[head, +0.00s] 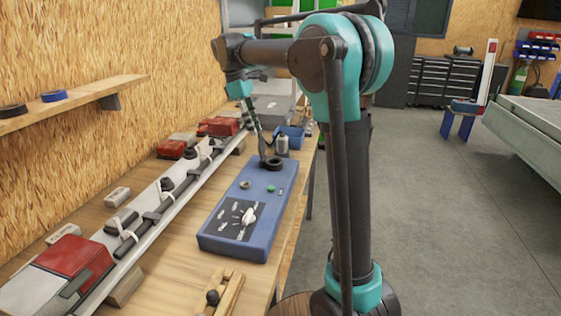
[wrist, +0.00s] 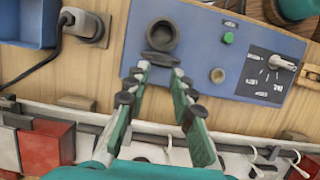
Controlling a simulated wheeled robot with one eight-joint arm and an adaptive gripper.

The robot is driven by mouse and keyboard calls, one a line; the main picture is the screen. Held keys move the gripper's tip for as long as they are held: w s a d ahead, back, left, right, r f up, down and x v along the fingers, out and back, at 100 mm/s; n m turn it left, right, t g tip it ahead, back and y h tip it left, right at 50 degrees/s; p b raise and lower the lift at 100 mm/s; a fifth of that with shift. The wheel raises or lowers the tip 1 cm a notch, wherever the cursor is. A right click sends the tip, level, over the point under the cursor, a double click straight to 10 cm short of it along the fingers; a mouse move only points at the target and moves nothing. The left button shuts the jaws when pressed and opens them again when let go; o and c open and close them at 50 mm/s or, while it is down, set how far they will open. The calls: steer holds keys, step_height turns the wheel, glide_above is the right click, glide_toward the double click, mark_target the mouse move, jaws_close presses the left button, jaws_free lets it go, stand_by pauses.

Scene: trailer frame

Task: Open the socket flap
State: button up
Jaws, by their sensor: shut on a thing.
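The blue control box (head: 240,205) lies on the wooden bench, with a round dark socket (head: 274,162) at its far end. In the wrist view the socket (wrist: 162,37) shows a dark round ring with its inside uncovered. The dark socket flap (wrist: 161,61) stands at the ring's edge nearest my gripper, swung off the opening. My gripper (wrist: 160,71) has its fingertips on either side of the flap, shut on it. In the head view my gripper (head: 262,159) reaches down to the socket; the flap is hard to make out there.
The box also bears a selector knob (wrist: 277,62), a green button (wrist: 228,38) and a small round fitting (wrist: 217,75). A grey plug (wrist: 88,27) and a blue bin (wrist: 28,22) lie beyond it. A long rail with red-and-white lamps (head: 75,260) runs along the left.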

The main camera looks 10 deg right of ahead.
steer(key=shift+w+a, duration=0.1)
steer(key=shift+a, duration=0.1)
steer(key=shift+w+a+f, duration=0.15)
steer(key=shift+w+a, duration=0.1)
steer(key=shift+a, duration=0.3)
steer(key=o, duration=0.8)
steer(key=shift+r, duration=2.55)
